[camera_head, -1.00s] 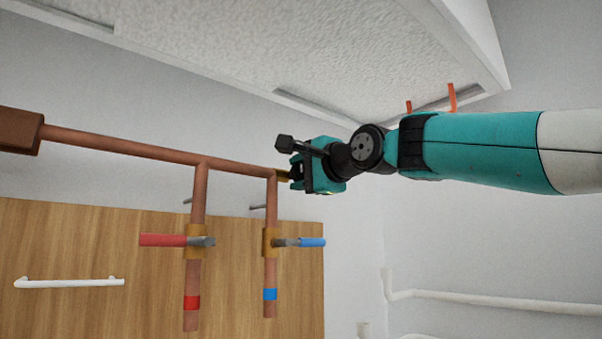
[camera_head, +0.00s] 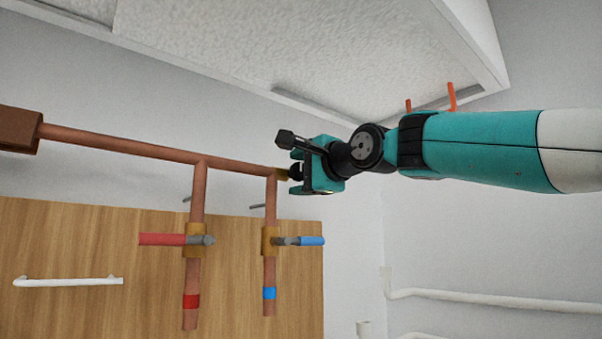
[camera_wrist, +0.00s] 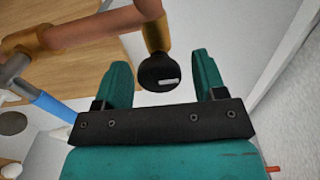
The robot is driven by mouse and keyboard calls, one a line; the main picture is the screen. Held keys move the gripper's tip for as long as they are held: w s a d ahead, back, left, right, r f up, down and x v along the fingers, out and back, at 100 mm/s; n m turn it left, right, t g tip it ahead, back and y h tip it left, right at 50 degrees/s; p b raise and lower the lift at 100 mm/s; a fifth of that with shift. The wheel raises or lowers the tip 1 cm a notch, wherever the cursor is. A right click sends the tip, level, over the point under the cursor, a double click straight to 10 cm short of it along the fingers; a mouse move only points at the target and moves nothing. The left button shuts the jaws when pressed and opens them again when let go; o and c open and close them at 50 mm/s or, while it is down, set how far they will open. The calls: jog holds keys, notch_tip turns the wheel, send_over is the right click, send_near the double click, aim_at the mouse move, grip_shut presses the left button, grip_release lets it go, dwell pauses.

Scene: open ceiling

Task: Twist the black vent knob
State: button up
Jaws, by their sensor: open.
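The black vent knob (camera_wrist: 158,72) is a round black cap with a pale slot mark, on a brass fitting (camera_wrist: 154,33) at the pipe's end. In the head view the knob (camera_head: 296,172) shows small and partly hidden by my gripper (camera_head: 290,171), at the right end of the copper pipe. In the wrist view my gripper (camera_wrist: 162,82) is open, with one teal finger on each side of the knob. Visible gaps separate both fingers from it. I cannot tell how deep the knob sits between them.
Copper pipes (camera_head: 120,145) run left and down, with a red-handled valve (camera_head: 165,239) and a blue-handled valve (camera_head: 310,241). A wooden board (camera_head: 80,240) carries a white bar (camera_head: 70,282). Orange pieces (camera_head: 451,97) lie near my arm by the ceiling frame. White pipes (camera_head: 480,299) run lower right.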

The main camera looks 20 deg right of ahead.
jog(key=b+v, duration=0.6)
jog(key=v, duration=1.1)
jog(key=shift+s+b, duration=0.2)
jog(key=shift+b, duration=0.15)
jog(key=a+f+n+g, duration=0.3)
jog(key=f+n+g, duration=0.15)
jog(key=f, duration=0.95)
jog(key=a+f+n+g, duration=0.4)
jog(key=f+n, duration=0.1)
jog(key=f, duration=0.8)
jog(key=s+a+f+n+g+h, duration=0.1)
jog(key=s+f+n+g, duration=0.3)
jog(key=s+f, duration=0.4)
jog(key=s+f+n+g+h, duration=0.1)
jog(key=s+f+n+g, duration=0.3)
jog(key=f, duration=1)
jog(key=s+n, duration=0.3)
jog(key=s, duration=0.1)
jog(key=shift+s+a+f+h, duration=0.25)
jog(key=shift+s+a+h, duration=0.05)
jog(key=shift+a+h, duration=0.1)
